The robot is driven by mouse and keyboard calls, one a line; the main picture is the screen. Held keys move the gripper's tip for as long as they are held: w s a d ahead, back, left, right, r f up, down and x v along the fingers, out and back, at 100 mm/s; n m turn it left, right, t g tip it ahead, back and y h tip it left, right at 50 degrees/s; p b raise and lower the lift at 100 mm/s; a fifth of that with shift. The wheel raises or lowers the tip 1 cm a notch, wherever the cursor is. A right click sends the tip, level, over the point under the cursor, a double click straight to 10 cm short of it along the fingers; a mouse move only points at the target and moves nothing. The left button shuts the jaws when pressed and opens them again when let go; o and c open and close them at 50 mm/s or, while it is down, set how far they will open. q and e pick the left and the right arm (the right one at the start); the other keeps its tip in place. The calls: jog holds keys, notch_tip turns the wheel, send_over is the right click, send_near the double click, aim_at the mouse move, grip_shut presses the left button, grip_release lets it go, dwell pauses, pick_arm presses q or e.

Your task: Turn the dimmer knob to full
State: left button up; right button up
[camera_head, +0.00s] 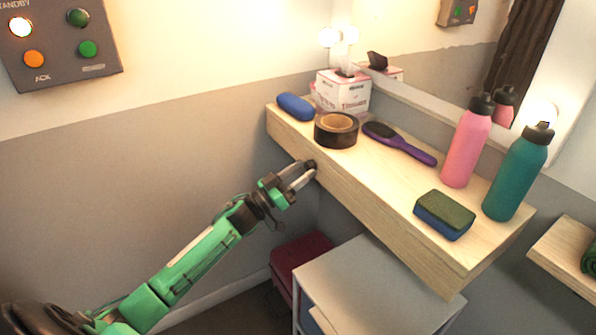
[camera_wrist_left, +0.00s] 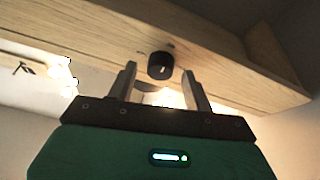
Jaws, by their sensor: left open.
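The dimmer knob (camera_wrist_left: 160,66) is a small black cylinder with a pale mark on its face. It sits on the front edge of the pale wooden shelf (camera_head: 362,206), and shows in the head view as a dark spot (camera_head: 311,163). My left gripper (camera_head: 303,174) is at the knob, its arm reaching up from the lower left. In the left wrist view my left gripper (camera_wrist_left: 160,70) is open, one finger on each side of the knob, with gaps visible. I cannot tell how deep the knob lies between the fingers. My right gripper is not in view.
On the shelf stand a blue case (camera_head: 295,106), tape roll (camera_head: 336,130), tissue box (camera_head: 343,92), purple brush (camera_head: 400,143), sponge (camera_head: 444,215), pink bottle (camera_head: 467,145) and teal bottle (camera_head: 518,175). A white cabinet (camera_head: 365,285) stands below. A button panel (camera_head: 60,45) hangs upper left.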

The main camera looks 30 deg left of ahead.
pick_arm(q)
jog(key=shift+w+r, duration=0.1)
jog(key=shift+w, duration=0.1)
jog(key=c, duration=1)
jog(key=shift+o, duration=0.2)
